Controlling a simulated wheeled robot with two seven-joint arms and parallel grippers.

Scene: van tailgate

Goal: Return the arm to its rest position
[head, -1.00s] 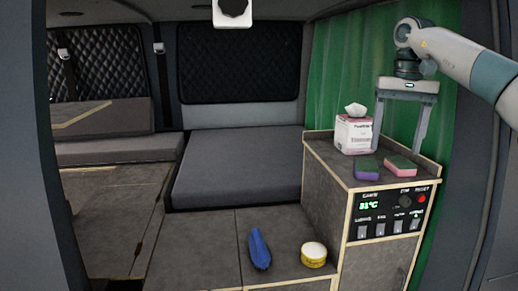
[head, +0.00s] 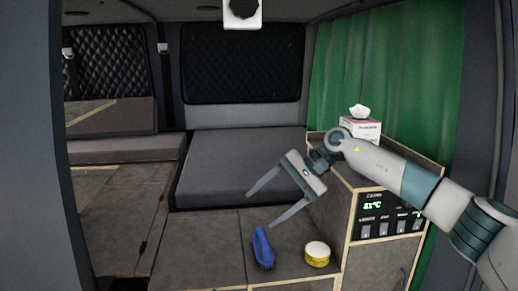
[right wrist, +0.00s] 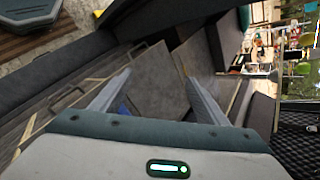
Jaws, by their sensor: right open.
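My right gripper (head: 258,208) is open and empty in the head view. It hangs in the air in front of the cabinet and above the grey floor panels, with its fingers pointing down and left. The right arm comes in from the right and crosses in front of the cabinet top. In the right wrist view, my right gripper (right wrist: 160,88) shows two spread fingers with nothing held between them. My left gripper is not in view.
A blue object (head: 262,248) and a yellow round tin (head: 317,254) rest on the floor panel below the gripper. A tissue box (head: 361,128) stands on the cabinet (head: 343,219). The arm hides most of the cabinet top. A grey cushion (head: 235,165) lies behind.

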